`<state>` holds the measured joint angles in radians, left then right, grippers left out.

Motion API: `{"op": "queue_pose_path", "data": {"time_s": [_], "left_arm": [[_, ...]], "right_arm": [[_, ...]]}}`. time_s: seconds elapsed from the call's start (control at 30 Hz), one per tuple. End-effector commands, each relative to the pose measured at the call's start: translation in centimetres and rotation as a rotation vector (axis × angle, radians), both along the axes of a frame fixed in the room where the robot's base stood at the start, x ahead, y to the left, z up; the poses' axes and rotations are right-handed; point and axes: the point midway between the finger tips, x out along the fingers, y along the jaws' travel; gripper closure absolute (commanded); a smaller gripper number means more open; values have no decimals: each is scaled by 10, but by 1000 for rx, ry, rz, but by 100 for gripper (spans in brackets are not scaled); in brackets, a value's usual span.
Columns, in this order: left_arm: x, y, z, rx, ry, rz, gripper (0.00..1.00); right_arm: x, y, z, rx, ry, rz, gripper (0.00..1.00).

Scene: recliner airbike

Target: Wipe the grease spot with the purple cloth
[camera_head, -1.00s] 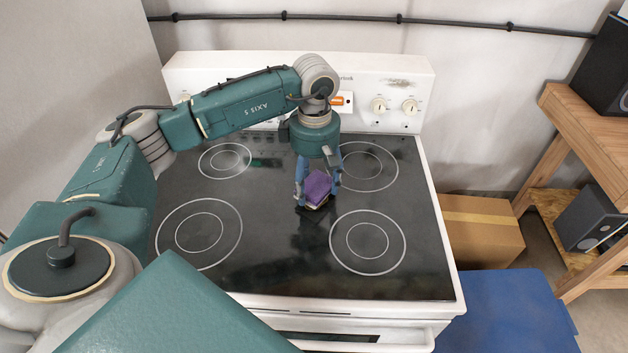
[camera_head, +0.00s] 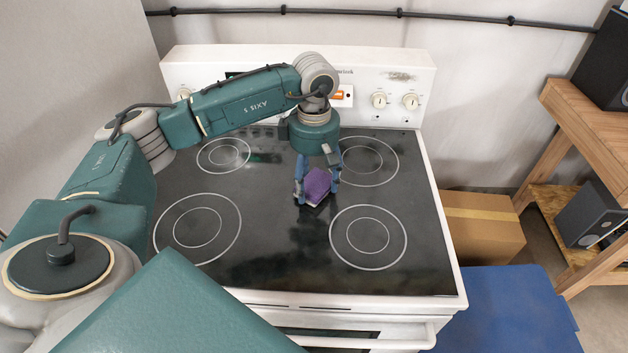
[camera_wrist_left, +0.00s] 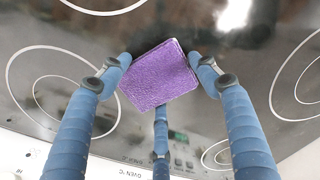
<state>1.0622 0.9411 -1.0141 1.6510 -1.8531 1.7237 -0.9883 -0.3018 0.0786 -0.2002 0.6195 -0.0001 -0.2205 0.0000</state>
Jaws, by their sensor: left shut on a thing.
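The purple cloth (camera_head: 317,186) is a small folded pad between the blue fingers of my left gripper (camera_head: 318,188). In the left wrist view the cloth (camera_wrist_left: 158,76) sits between the fingertips of the shut gripper (camera_wrist_left: 160,85). It is over the middle of the black glass cooktop (camera_head: 280,235); I cannot tell if it touches the glass. A greyish-brown smudge (camera_head: 401,76), which may be the grease spot, is on the white back panel, well apart from the cloth. Faint dark smears also show on the glass. My right gripper is out of view.
The white back panel (camera_head: 230,60) with knobs stands behind the cooktop. A cardboard box (camera_head: 480,228) and a blue surface (camera_head: 505,310) are right of the stove. A wooden shelf (camera_head: 580,130) with speakers stands farther right. The glass around the cloth is free of objects.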

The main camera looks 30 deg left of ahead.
Motion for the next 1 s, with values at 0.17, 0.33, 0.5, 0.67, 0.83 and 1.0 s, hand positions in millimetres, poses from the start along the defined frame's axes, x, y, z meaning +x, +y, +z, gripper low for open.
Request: {"op": "queue_pose_path", "data": {"time_s": [0.17,0.33,0.5,0.67,0.83,1.0], "left_arm": [[0,0,0,0,0,0,59],[0,0,-1,0,0,0,59],[0,0,-2,0,-1,0,59],[0,0,-3,0,0,0,59],[0,0,-2,0,0,0,59],[0,0,-3,0,0,0,59]], "right_arm": [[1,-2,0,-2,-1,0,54],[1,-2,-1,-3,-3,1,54],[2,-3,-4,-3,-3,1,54],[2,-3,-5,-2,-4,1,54],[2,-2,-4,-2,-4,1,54],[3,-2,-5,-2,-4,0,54]]}}
